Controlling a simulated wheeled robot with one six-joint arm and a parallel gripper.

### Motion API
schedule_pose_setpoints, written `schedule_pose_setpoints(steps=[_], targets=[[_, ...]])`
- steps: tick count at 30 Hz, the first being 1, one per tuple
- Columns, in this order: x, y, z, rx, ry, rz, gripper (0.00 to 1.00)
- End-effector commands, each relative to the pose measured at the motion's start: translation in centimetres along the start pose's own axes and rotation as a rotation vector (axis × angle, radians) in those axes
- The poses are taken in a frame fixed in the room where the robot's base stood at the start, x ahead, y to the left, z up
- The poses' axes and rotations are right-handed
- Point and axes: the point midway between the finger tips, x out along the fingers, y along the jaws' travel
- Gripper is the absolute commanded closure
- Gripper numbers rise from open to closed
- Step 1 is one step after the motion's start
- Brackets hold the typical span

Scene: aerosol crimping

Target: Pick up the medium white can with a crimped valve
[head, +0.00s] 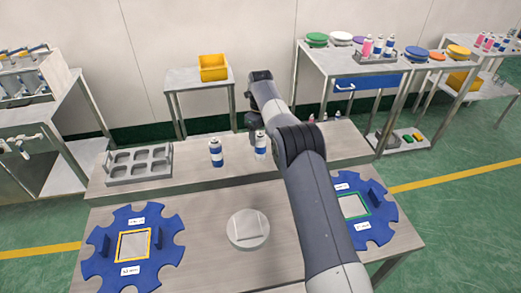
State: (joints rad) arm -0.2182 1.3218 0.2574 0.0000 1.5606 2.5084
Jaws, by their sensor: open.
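A grey rack with empty holes (140,164) stands left on the shelf. Two blue notched fixtures (105,262) and (378,225) flank a round grey disc (247,229) on the front bench. Small cans (337,116) stand behind my arm. A side table holds a yellow bin (213,67).

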Motion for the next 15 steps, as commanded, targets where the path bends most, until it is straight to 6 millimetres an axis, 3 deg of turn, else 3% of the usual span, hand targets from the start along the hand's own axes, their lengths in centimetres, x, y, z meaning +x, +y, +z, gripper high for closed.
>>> schedule_pose_setpoints(steps=[9,15], targets=[[4.1,0.1,0.0,0.000,0.003,0.002,0.34],[4.5,0.1,0.1,0.000,0.001,0.001,0.34]])
